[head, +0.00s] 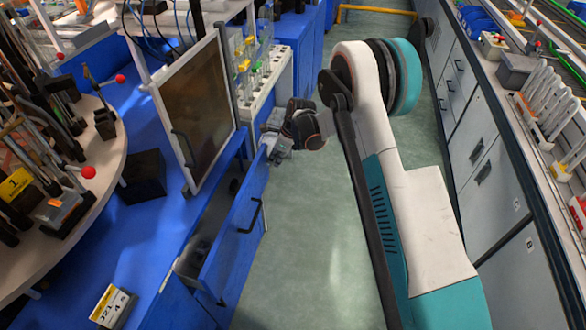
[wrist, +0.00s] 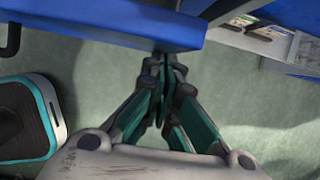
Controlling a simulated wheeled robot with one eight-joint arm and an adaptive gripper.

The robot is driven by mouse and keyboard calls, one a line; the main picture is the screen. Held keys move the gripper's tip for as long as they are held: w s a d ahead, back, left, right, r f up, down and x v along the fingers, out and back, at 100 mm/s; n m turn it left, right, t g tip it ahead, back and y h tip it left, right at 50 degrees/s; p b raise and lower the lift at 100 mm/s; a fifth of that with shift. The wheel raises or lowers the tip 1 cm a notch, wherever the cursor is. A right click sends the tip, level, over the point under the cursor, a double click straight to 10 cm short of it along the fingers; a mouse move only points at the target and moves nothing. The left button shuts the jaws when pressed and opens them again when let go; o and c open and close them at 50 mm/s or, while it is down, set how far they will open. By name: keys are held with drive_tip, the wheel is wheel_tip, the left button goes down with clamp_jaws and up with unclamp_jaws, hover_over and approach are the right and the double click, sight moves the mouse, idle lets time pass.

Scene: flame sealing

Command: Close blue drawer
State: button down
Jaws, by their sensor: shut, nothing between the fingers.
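The blue drawer (head: 236,232) is pulled out from the blue cabinet on the left, and its inside shows as a dark gap behind the front panel. A black handle (head: 251,215) is on its front. My gripper (head: 272,143) is at the far top end of the drawer front. In the wrist view my gripper (wrist: 165,70) has its fingers together, with the tips at the edge of the blue drawer panel (wrist: 110,20). I cannot tell whether they touch it. Nothing is held between the fingers.
A framed dark panel (head: 196,110) stands on the blue bench above the drawer. A rack of bottles (head: 262,75) is beyond it. A grey-white cabinet row (head: 485,170) lines the right. The green floor (head: 300,240) between is clear.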

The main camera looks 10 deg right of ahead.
sight(266, 154)
drive_tip(key=shift+w+a, duration=0.35)
drive_tip(key=shift+a, duration=0.6)
drive_tip(key=shift+w+a, duration=0.3)
drive_tip(key=shift+a, duration=0.6)
